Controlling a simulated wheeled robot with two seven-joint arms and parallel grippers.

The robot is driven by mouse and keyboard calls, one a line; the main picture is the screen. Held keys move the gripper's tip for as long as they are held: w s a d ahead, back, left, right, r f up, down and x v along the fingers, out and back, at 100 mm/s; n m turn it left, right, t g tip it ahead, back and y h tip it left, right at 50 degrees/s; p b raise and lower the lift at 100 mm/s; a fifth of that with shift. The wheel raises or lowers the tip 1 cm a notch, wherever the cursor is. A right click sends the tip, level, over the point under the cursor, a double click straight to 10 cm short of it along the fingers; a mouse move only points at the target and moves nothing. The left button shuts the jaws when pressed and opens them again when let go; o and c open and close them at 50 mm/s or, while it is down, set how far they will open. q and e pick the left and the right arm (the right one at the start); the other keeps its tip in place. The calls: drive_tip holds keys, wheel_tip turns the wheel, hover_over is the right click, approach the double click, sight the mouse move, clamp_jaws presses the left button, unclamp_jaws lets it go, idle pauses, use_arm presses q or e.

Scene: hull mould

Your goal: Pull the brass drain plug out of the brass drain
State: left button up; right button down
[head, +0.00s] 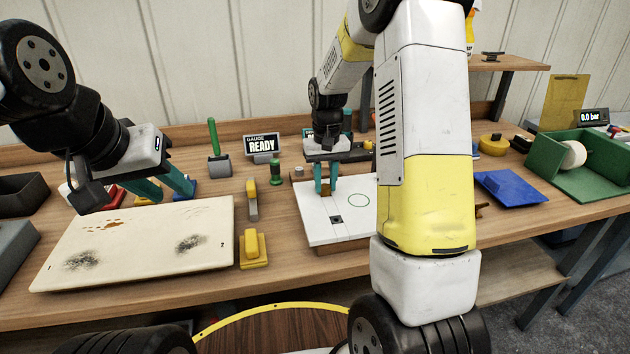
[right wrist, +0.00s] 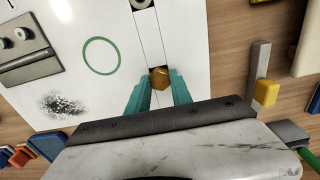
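The brass drain plug (right wrist: 158,78) is a small golden hex-shaped piece, seen from above in the right wrist view at the end of a narrow strip in the white panel (right wrist: 60,100). My right gripper (head: 326,186) points down over this panel. Its teal fingertips lie against both sides of the plug. The brass drain cannot be made out apart from the plug, so I cannot tell whether the plug is seated or raised. My left gripper (head: 168,190) is open and empty, its fingers apart above the back edge of a cream panel (head: 140,235).
A yellow-handled tool (head: 251,200) and a yellow block (head: 253,250) stand between the panels. A gauge reading READY (head: 263,145) is behind. A blue tray (head: 511,187) and green box (head: 585,175) are right. My right arm hides part of the bench.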

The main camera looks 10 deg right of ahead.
sight(325, 186)
drive_tip(key=shift+r, duration=0.1)
drive_tip(key=shift+r, duration=0.6)
wheel_tip(325, 186, up, 2)
drive_tip(key=shift+r, duration=0.15)
drive_tip(key=s, duration=0.5)
drive_tip(key=s+r, duration=0.1)
drive_tip(key=s, duration=0.8)
drive_tip(key=shift+s+d+r, duration=0.15)
drive_tip(key=shift+s+d, duration=0.1)
drive_tip(key=shift+s, duration=0.1)
drive_tip(key=shift+s+r, duration=0.2)
drive_tip(key=shift+s, duration=0.35)
drive_tip(key=shift+s+r, duration=0.1)
drive_tip(key=shift+r, duration=1.25)
drive_tip(key=shift+r, duration=1.5)
drive_tip(key=shift+r, duration=0.1)
